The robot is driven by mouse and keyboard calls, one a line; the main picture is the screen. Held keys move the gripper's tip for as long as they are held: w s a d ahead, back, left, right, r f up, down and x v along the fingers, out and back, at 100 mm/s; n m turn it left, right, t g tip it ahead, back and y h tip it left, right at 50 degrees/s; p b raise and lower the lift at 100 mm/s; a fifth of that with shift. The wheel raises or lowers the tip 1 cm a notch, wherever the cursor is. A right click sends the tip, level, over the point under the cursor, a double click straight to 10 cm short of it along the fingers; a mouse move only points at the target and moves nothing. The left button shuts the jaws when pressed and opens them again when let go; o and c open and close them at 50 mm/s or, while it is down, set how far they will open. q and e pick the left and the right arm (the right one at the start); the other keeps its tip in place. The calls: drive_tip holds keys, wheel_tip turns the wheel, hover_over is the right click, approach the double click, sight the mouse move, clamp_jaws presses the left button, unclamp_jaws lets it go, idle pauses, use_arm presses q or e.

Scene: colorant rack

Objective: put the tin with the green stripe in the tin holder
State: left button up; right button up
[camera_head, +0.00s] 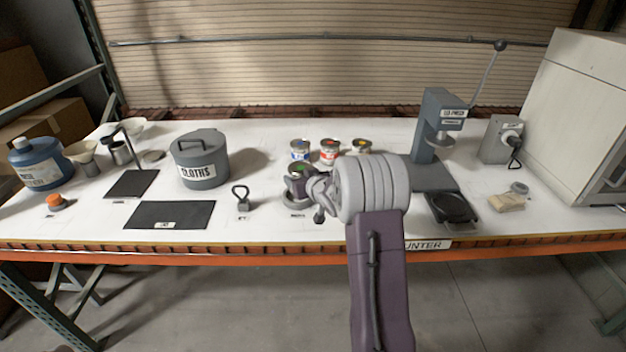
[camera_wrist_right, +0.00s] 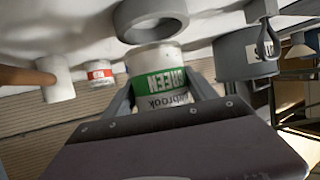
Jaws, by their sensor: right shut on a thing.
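The tin with the green stripe (camera_wrist_right: 160,84) is between the two fingers of my right gripper (camera_wrist_right: 160,100), which is shut on it. In the head view the tin's lid with a green spot (camera_head: 299,169) shows, and my right gripper (camera_head: 304,186) partly covers its side. The tin holder, a grey ring (camera_wrist_right: 151,20), is right by the tin's base in the wrist view. In the head view the holder (camera_head: 288,199) is under the tin, partly hidden by the gripper. My left gripper is out of view.
Blue (camera_head: 300,153), red (camera_head: 329,155) and yellow-topped (camera_head: 361,147) tins stand behind. A press (camera_head: 437,120) stands right. The counter between bin and tins is clear.

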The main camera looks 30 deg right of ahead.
drive_tip(key=shift+w+a+f, duration=0.1)
drive_tip(key=shift+w+f, duration=0.1)
drive_tip(key=shift+w, duration=0.25)
drive_tip(key=shift+w+a+f, duration=0.1)
drive_tip(key=shift+w+f, duration=0.1)
drive_tip(key=shift+w, duration=0.2)
wheel_tip(320, 180, down, 4)
drive_tip(key=shift+s+r+b, duration=0.1)
drive_tip(key=shift+r+b, duration=0.1)
drive_tip(key=shift+b, duration=0.1)
drive_tip(key=shift+f, duration=0.25)
drive_tip(key=shift+f, duration=0.1)
drive_tip(key=o, duration=1.7)
drive_tip(key=shift+c, duration=0.2)
